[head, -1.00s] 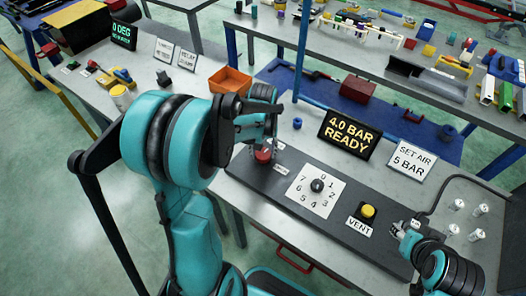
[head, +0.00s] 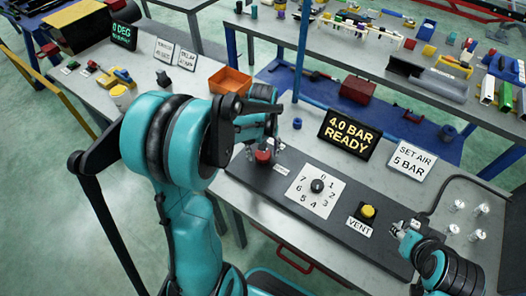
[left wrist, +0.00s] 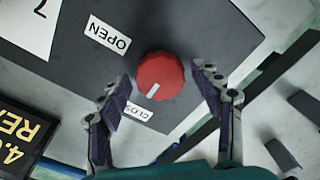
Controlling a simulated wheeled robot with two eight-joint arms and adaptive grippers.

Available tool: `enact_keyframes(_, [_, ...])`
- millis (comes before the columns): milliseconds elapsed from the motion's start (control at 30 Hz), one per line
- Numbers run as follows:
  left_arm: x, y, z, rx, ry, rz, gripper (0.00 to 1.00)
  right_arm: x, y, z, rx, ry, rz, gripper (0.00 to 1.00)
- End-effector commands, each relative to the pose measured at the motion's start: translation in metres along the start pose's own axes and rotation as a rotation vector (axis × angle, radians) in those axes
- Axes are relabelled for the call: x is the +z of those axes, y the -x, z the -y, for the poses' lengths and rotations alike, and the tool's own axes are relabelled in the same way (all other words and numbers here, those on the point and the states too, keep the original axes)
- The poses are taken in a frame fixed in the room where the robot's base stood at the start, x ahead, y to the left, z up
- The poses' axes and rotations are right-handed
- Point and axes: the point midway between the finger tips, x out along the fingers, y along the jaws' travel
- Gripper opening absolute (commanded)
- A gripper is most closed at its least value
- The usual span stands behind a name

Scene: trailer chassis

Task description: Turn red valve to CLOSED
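The red valve (head: 263,156) is a round knob on the dark panel, below my left gripper (head: 263,148) in the head view. In the left wrist view the valve (left wrist: 160,75) shows a white mark pointing down and slightly left, roughly toward the partly hidden CLOSED label (left wrist: 137,112). The OPEN label (left wrist: 107,37) is at upper left. My left gripper (left wrist: 160,92) is open, its fingers apart on either side of the valve with visible gaps. My right gripper (head: 402,230) is at the panel's right end; its finger opening is too small to judge.
The panel also bears a numbered dial (head: 318,186) and a yellow VENT button (head: 368,211). A sign reading 4.0 BAR READY (head: 347,134) and a SET AIR 5 BAR sign (head: 411,160) stand behind. An orange bin (head: 231,81) is beyond the left gripper.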

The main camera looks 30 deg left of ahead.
Motion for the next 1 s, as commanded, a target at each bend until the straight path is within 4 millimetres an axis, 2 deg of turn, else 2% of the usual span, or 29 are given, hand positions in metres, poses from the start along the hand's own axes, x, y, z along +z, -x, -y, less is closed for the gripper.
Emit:
enact_keyframes(367, [0.0, 0.006, 0.0, 0.0, -0.001, 0.0, 0.68, 0.0, 0.0, 0.0, 0.0, 0.0, 0.0, 0.4])
enact_keyframes(467, [0.0, 0.021, 0.0, 0.0, -0.001, 0.0, 0.68, 0.0, 0.0, 0.0, 0.0, 0.0, 0.0, 0.4])
enact_keyframes(800, [0.0, 0.093, 0.0, 0.0, -0.001, 0.0, 0.68, 0.0, 0.0, 0.0, 0.0, 0.0, 0.0, 0.4])
enact_keyframes(1000, [0.0, 0.116, 0.0, 0.0, -0.001, 0.0, 0.68, 0.0, 0.0, 0.0, 0.0, 0.0, 0.0, 0.4])
